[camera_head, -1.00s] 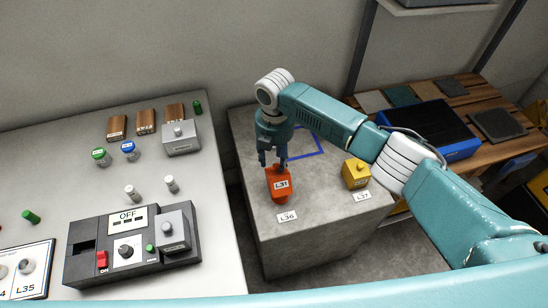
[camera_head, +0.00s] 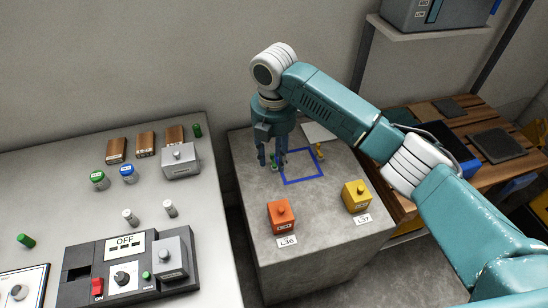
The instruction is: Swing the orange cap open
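An orange block with a round knob on top (camera_head: 281,215) stands on the grey pedestal, behind the L36 tag (camera_head: 287,241). Nothing touches it. I cannot make out a hinge or a separate cap on it. My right gripper (camera_head: 273,160) points down farther back, at the left side of a blue square outline (camera_head: 302,179). Its fingers are apart. A small green thing shows between or behind the fingers; I cannot tell whether they touch it. My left gripper is not in view.
A yellow knobbed block (camera_head: 356,196) stands right of the orange one, by the L37 tag (camera_head: 363,219). A small yellow item (camera_head: 319,151) and a white plate (camera_head: 322,132) are behind the outline. The left table (camera_head: 60,190) holds a switch panel and several bottles.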

